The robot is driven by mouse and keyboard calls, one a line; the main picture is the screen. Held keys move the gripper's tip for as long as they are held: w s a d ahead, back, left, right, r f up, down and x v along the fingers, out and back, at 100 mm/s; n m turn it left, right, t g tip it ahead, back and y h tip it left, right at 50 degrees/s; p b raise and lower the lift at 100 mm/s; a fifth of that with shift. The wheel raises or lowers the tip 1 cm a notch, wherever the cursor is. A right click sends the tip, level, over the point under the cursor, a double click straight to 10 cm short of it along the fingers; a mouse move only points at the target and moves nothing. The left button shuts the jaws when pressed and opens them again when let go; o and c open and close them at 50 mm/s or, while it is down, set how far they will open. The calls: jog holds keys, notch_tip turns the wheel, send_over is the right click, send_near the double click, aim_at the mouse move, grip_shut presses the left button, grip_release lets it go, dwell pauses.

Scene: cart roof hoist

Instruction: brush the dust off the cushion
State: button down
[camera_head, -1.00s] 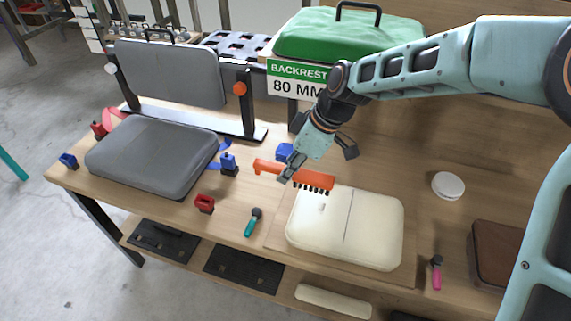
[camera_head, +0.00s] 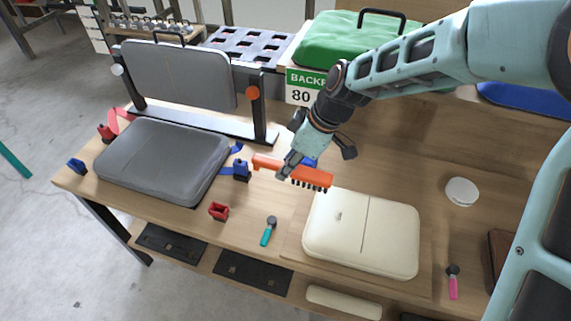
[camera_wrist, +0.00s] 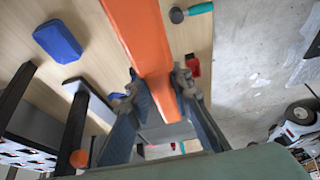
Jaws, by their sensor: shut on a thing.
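My gripper (camera_head: 289,165) is shut on an orange brush (camera_head: 312,177) with dark bristles facing down. It holds the brush above the wooden table, just behind and left of the cream cushion (camera_head: 350,240). In the wrist view the orange brush (camera_wrist: 150,45) runs between the fingers (camera_wrist: 160,100). The cream cushion lies flat on a board, with a seam across it and a small grey patch (camera_head: 339,215) near its left part. The brush appears apart from the cushion. A grey cushion (camera_head: 160,160) lies at the left of the table.
A teal-handled tool (camera_head: 268,231) and a red clamp (camera_head: 218,211) lie left of the cream cushion. A blue clamp (camera_head: 241,170) stands behind them. A white round lid (camera_head: 462,191) and a pink-handled tool (camera_head: 453,282) are on the right. A grey backrest (camera_head: 180,75) stands in a black frame.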

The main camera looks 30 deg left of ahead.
jog(key=shift+f+b, duration=0.1)
jog(key=shift+b, duration=0.2)
notch_tip(320, 180, down, 8)
jog(key=b, duration=0.6)
jog(key=shift+f+b, duration=1.1)
jog(key=shift+f, duration=0.1)
dwell(0.4)
jog(key=shift+d, duration=0.15)
jog(key=shift+w+d+p, duration=0.8)
jog(key=shift+d+p, duration=0.1)
jog(key=shift+d, duration=2.3)
jog(key=shift+w+d+p, duration=0.75)
jog(key=shift+d+p, duration=0.1)
jog(key=shift+d, duration=2.35)
jog(key=shift+w+d+p, duration=0.8)
jog(key=shift+d+p, duration=0.1)
jog(key=shift+d, duration=2.3)
jog(key=s+a+b, duration=0.2)
jog(key=a, duration=0.7)
jog(key=s+a+b, duration=0.2)
jog(key=a+b, duration=0.1)
jog(key=a, duration=0.7)
jog(key=shift+s+a+b, duration=0.25)
jog(key=shift+s+b, duration=0.05)
jog(key=shift+s, duration=0.05)
